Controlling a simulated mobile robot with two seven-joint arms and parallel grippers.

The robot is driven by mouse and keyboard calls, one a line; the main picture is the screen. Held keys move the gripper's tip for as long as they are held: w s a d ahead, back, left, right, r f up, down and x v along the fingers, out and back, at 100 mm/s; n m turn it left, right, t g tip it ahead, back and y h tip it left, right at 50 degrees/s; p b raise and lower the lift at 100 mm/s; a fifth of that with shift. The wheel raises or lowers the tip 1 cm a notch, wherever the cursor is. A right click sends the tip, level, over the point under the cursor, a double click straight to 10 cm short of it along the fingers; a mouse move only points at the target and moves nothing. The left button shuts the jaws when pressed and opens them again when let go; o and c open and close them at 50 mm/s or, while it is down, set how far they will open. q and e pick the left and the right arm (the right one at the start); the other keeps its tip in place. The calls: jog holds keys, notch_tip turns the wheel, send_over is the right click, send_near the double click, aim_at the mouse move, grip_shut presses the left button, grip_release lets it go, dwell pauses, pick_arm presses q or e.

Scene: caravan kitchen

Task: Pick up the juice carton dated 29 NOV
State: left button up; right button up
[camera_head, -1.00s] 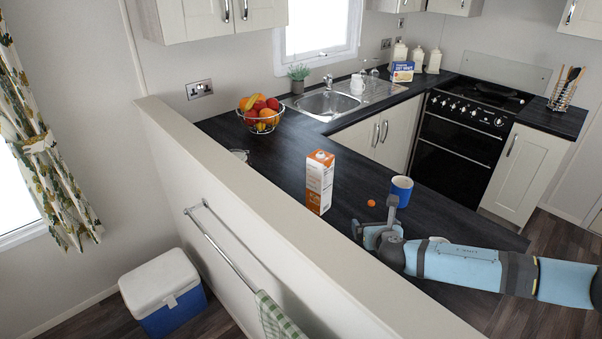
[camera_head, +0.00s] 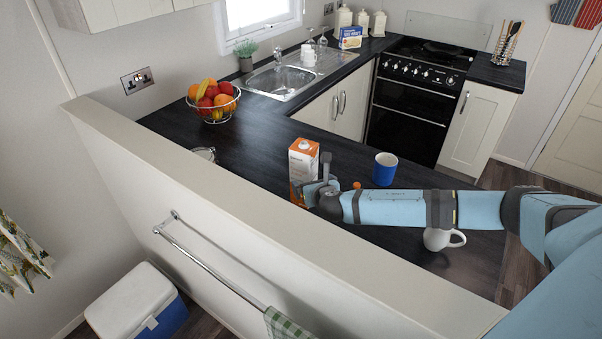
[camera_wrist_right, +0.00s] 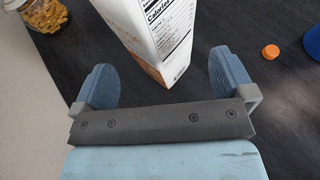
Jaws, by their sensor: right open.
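An orange and white juice carton (camera_head: 303,160) stands upright on the dark worktop (camera_head: 262,150). No date can be read on it; the wrist view shows a white side of the carton (camera_wrist_right: 165,28) with nutrition print. My right gripper (camera_head: 320,187) is beside the carton's near right side and hides part of it. In the wrist view, my right gripper (camera_wrist_right: 164,78) has its fingers wide apart. The carton's lower end lies ahead of and between them, with no clear contact visible. My left gripper is not in view.
A small orange cap (camera_wrist_right: 270,51), a blue mug (camera_head: 384,169) and a white mug (camera_head: 441,239) are near my right arm. A glass jar (camera_wrist_right: 43,14) and a fruit bowl (camera_head: 213,104) stand left of the carton. A raised ledge (camera_head: 240,209) borders the worktop.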

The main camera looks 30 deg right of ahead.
aim_at(308, 178)
jog(key=x, duration=0.1)
jog(key=p+x, duration=0.1)
jog(key=x, duration=0.3)
jog(key=shift+w+a+r, duration=0.15)
jog(key=shift+a+r, duration=0.05)
jog(key=shift+r, duration=0.1)
jog(key=shift+w+d+f, duration=0.15)
jog(key=shift+w+f, duration=0.05)
jog(key=shift+w, duration=0.05)
jog(key=c, duration=1)
jog(key=shift+r, duration=0.25)
